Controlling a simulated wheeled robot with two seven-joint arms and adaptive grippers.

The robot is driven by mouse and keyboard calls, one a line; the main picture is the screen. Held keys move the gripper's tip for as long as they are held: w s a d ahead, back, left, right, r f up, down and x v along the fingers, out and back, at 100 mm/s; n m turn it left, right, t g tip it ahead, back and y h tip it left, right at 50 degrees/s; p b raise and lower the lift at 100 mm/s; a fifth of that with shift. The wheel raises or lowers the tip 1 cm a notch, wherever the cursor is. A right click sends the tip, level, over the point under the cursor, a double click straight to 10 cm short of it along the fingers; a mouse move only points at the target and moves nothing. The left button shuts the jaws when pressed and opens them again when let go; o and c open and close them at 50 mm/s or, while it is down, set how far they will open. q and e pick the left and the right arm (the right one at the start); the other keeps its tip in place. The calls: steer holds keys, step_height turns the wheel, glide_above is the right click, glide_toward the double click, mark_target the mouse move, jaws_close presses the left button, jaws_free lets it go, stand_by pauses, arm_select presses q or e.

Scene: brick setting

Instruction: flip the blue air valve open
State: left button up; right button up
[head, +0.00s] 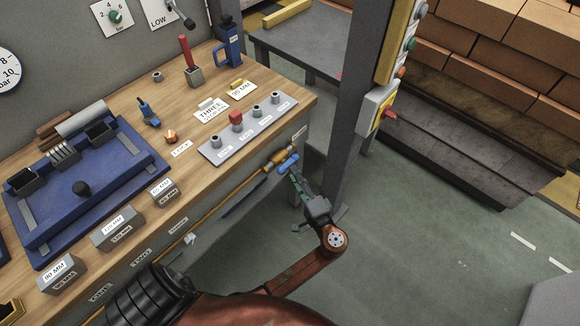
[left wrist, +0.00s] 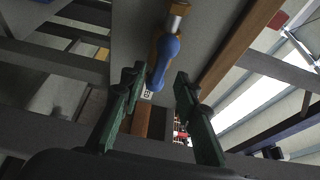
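The blue air valve handle (head: 288,164) is on a brass fitting (head: 277,157) on the pipe along the bench's front edge. In the left wrist view the blue handle (left wrist: 166,58) hangs from the brass fitting (left wrist: 178,9). My left gripper (head: 293,174) is right at the handle, reaching up from below. In the left wrist view its two green fingers (left wrist: 160,76) are apart, with the handle's lower end showing between the tips. I cannot tell whether either finger touches it. My right gripper is not in view.
The wooden bench (head: 290,88) holds a grey plate with several knobs (head: 262,126), a blue fixture (head: 130,178) and labelled blocks. A grey post (head: 352,100) with a control box (head: 377,106) stands right of the valve. Open floor (head: 420,240) lies to the right.

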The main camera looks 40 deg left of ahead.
arm_select(q)
steer(key=v, duration=0.6)
steer(key=shift+d, duration=0.2)
steer(key=shift+s, duration=0.1)
